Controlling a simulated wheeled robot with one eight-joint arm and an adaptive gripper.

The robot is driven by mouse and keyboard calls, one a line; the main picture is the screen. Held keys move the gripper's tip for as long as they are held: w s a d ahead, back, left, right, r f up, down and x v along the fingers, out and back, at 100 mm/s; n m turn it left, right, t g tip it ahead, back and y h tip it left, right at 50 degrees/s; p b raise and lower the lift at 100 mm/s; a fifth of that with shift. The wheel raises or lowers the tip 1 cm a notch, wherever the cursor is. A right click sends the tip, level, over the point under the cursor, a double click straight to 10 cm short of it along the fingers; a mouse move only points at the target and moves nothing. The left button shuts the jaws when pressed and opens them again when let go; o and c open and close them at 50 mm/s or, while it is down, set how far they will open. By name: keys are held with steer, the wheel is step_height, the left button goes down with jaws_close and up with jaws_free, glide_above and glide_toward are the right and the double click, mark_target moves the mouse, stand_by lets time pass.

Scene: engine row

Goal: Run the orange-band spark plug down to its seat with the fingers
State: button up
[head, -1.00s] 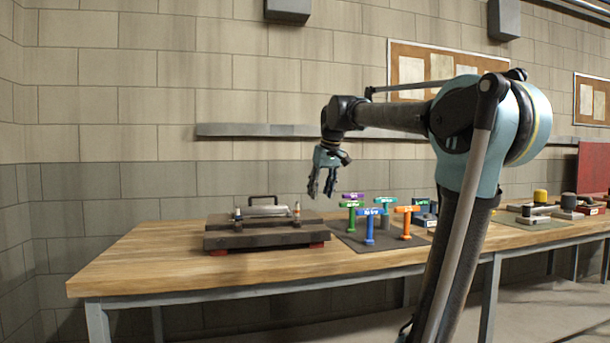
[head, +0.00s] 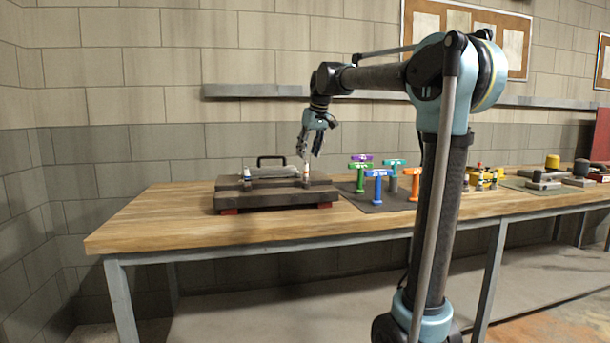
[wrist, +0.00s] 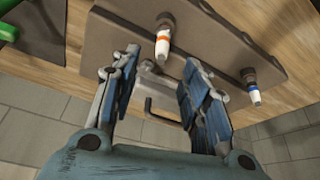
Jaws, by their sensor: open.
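The orange-band spark plug (head: 307,173) stands upright at the right end of the dark engine block (head: 268,203). In the wrist view it is white with an orange band (wrist: 162,42), just beyond the fingertips. My gripper (head: 311,150) is above the block, close to this plug. Its fingers are spread and empty in the wrist view (wrist: 162,63), and the plug does not appear to be between them. A blue-band plug (wrist: 251,86) stands farther along the block; it also shows in the head view (head: 247,174). How deep the orange-band plug sits cannot be told.
A black handle (head: 271,158) and a grey cover lie behind the plugs. Coloured T-handle tools, including a blue one (head: 377,186), stand on a dark mat (head: 350,200) to the right. The wooden bench (head: 150,215) is clear at left.

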mark_target(307, 173)
steer(key=x, duration=1)
jaws_close()
steer(key=m, duration=0.1)
steer(key=m+h, duration=0.1)
steer(key=m, duration=0.2)
steer(key=shift+d+f+m+t+h, duration=0.15)
steer(key=shift+d+m+t+h, duration=0.15)
steer(key=shift+t+h, duration=0.1)
steer(key=m, duration=0.1)
steer(key=m+h, duration=0.1)
steer(key=m, duration=0.2)
steer(key=shift+s+d+h, duration=0.1)
steer(key=shift+d+h, duration=0.15)
steer(key=shift+h, duration=0.05)
steer(key=m, duration=0.1)
steer(key=m+h, duration=0.1)
steer(key=m, duration=0.3)
steer(key=shift+d+g+h, duration=0.3)
steer(key=shift+d+g, duration=0.05)
steer(key=shift+g, duration=0.05)
steer(key=m, duration=0.1)
steer(key=m+h, duration=0.1)
steer(key=m, duration=0.1)
steer(key=shift+s+d+m+g, duration=0.1)
steer(key=shift+d+m+g, duration=0.2)
steer(key=shift+d+g, duration=0.1)
